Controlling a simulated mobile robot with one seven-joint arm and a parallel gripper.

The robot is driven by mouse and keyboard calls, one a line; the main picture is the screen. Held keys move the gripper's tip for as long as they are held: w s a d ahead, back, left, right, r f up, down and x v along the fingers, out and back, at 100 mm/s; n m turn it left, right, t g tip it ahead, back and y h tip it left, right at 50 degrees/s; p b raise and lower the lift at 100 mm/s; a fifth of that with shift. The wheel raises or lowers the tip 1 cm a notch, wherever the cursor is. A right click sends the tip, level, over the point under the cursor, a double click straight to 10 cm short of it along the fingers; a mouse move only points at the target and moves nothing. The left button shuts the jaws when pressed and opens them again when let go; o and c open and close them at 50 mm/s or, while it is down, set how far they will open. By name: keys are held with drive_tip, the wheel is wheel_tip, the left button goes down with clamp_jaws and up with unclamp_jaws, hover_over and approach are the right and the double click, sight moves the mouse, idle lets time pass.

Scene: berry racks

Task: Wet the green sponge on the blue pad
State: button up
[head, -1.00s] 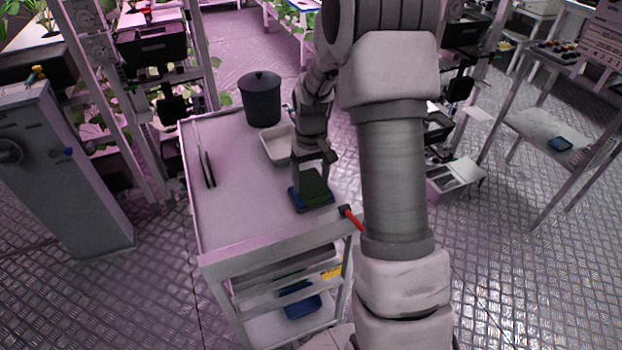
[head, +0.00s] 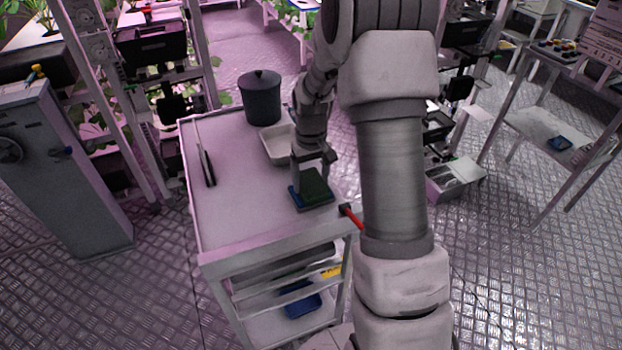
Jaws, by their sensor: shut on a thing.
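The green sponge (head: 314,184) is on the blue pad (head: 321,204), near the front right corner of the cart top. It looks dark green and sits flat against the pad, as far as I can tell from here. My gripper (head: 312,172) points down over the pad and is shut on the green sponge. One finger shows at the sponge's left side; the other side is partly hidden by the gripper body.
The cart top (head: 235,200) is bare at its middle and front left. A white tray (head: 275,147) stands just behind my gripper, and a dark lidded bin (head: 261,98) behind that. A red-handled thing (head: 352,218) is at the front right corner.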

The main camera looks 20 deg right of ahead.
sight(311, 182)
idle(0.3)
drive_tip(key=shift+r+p, duration=2.5)
drive_tip(key=shift+r, duration=0.95)
